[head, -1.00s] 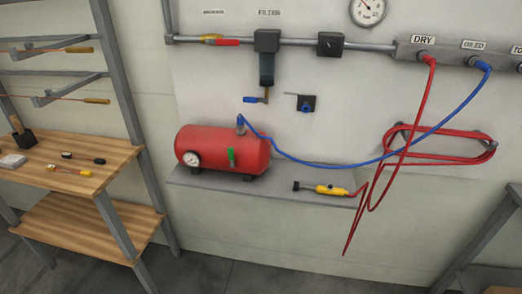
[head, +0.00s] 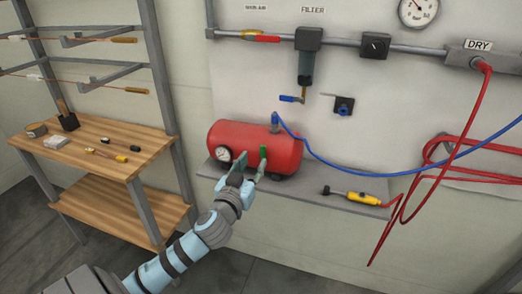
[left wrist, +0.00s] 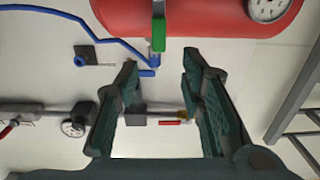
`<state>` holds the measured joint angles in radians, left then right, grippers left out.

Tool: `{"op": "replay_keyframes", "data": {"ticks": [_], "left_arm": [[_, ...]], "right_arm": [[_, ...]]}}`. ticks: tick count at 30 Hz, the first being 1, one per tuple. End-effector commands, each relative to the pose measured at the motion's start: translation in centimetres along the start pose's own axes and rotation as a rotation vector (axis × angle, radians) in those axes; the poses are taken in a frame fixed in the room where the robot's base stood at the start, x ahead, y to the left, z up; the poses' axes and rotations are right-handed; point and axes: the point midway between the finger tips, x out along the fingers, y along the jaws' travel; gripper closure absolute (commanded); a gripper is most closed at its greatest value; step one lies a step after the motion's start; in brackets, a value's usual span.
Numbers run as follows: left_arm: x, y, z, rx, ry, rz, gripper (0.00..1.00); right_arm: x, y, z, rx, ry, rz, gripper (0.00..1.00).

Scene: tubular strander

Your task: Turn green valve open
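The green valve (head: 263,151) is a small upright handle on the front of the red tank (head: 285,148), right of the tank's gauge. My left gripper (head: 251,167) is open in front of the tank, close to the valve. In the left wrist view the green valve (left wrist: 158,36) shows just beyond the gap between the open, empty fingers (left wrist: 160,63). The red tank (left wrist: 205,15) fills the top of that view. I see no contact between fingers and valve, though the head view leaves the exact gap unclear. My right gripper is not in view.
The tank stands on a grey wall shelf (head: 330,199) with a yellow air tool (head: 357,198) at right. A blue hose (head: 350,169) runs from the tank top. A red hose (head: 474,120) hangs at right. A wooden shelf unit (head: 140,140) stands at left.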

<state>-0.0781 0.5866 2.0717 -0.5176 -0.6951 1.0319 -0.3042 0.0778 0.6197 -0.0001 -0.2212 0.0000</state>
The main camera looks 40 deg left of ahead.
Motion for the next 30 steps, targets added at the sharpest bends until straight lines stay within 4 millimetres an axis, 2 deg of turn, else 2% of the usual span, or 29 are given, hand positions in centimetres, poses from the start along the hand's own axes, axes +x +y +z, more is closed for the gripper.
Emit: {"op": "replay_keyframes", "data": {"ticks": [1,4,6,10,19,26,30], "left_arm": [[1.5,0.0,-0.1,-0.004,0.001,-0.003,0.64],[4.3,0.0,0.0,-0.004,-0.001,-0.002,0.64],[5.7,0.0,0.0,-0.002,-0.001,-0.001,0.64],[7.3,0.0,0.1,-0.001,-0.002,0.000,0.64],[7.7,0.1,0.1,0.000,-0.003,0.002,0.64],[7.7,0.1,0.1,0.000,-0.003,0.002,0.99],[7.7,0.1,0.1,0.000,-0.003,0.002,1.00]], "right_arm": [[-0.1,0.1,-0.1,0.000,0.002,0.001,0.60],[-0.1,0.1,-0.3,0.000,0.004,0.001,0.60],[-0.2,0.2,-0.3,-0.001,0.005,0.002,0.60],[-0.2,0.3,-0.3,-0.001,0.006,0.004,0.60],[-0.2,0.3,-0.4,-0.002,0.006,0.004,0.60],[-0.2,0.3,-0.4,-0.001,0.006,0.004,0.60],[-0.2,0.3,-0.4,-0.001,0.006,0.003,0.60]]}}
